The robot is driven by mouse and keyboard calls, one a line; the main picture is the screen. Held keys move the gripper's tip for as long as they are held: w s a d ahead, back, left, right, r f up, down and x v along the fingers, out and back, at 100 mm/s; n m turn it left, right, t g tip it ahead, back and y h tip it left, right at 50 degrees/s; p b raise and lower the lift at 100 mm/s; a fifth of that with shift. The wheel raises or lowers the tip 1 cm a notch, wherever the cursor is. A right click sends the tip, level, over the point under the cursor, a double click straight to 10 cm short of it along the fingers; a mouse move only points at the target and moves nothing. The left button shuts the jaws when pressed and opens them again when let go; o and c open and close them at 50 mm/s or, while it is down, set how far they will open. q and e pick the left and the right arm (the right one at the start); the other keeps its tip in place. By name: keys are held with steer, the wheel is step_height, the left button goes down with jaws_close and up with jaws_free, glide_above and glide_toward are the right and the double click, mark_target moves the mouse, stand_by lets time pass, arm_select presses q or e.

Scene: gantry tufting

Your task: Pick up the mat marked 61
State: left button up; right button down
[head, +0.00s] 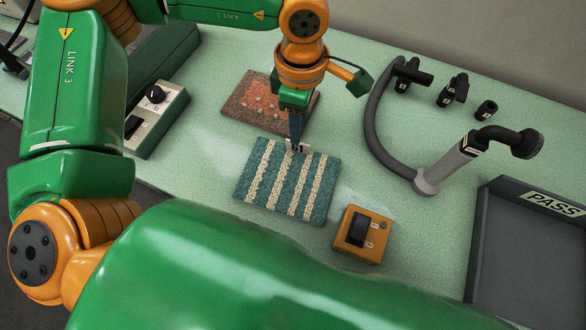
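A teal mat with cream stripes (280,190) lies flat on the pale green table in the head view. A small white tag stands at its far edge; its number is partly covered and seems to end in 1. My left gripper (297,136) points down at this tag from above. Its dark fingers look close together and overlap the tag, and I cannot tell whether they grip it. A rust-brown mat with orange patches (252,103) lies just behind, partly hidden by the gripper. My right gripper is not in view.
An orange switch box (362,235) sits right of the striped mat. A grey nozzle on a curved hose (440,168) stands farther right, with several black fittings behind. A dark tray marked PASS (520,245) is at the right edge. A control box (155,112) stands at left.

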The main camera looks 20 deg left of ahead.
mark_target(288, 175)
arm_select(q)
step_height(288, 175, down, 6)
steer(key=p, duration=0.2)
steer(key=shift+a+r+p, duration=0.1)
steer(key=shift+r+p, duration=0.1)
steer(key=shift+p, duration=0.2)
steer(key=shift+w+f, duration=0.1)
steer(key=shift+f, duration=0.3)
jaws_close()
stand_by(0.6)
